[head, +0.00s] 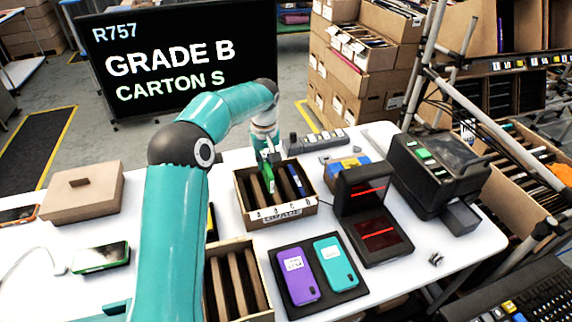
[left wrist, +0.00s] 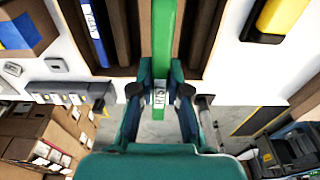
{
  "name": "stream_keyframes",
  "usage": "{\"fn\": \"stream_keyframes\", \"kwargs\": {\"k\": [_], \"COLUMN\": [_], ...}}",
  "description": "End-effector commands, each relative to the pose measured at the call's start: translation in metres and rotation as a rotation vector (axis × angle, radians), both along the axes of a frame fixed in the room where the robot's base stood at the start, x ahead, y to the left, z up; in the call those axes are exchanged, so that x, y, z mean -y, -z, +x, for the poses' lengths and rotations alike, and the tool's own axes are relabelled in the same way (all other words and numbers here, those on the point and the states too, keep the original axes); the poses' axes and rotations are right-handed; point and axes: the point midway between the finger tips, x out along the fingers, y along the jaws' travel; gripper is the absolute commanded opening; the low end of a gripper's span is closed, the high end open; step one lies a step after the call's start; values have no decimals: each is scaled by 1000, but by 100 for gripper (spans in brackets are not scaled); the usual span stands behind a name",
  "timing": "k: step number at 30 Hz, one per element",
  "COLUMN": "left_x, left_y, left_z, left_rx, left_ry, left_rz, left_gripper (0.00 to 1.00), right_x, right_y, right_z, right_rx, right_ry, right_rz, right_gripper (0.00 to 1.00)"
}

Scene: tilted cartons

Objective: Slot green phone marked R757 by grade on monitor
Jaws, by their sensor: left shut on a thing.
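The monitor (head: 180,55) reads R757, GRADE B, CARTON S. My left gripper (head: 268,160) is shut on the green phone (head: 267,178), held upright at the far side of the divided carton (head: 283,222). In the left wrist view the phone (left wrist: 164,35) is on edge between the fingers (left wrist: 160,95), with a label partly readable as R757. It lines up with a gap between brown dividers; how deep it sits I cannot tell. The carton's front carries slot letters. A blue phone (head: 295,180) stands in a slot to the right. My right gripper is not in view.
A second divided carton (head: 262,316) stands nearer. A dark tray (head: 312,305) holds purple and teal phones. A black scanner (head: 372,212) with red lines and a black machine (head: 437,172) stand right.

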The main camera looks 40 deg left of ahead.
Motion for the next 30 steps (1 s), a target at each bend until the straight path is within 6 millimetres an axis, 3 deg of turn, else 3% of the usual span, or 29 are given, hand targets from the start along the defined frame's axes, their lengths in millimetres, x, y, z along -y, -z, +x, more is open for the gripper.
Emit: {"fn": "stream_keyframes", "kwargs": {"k": [11,30], "left_x": [-3,-2], "left_y": [14,58], "left_z": [-1,-1], "left_rx": [0,0], "left_ry": [-10,-9], "left_rz": [1,1], "left_gripper": [0,0], "right_x": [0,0], "right_y": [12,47], "right_z": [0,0], "right_rx": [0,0], "right_ry": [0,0], "right_rz": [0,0], "right_gripper": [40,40]}}
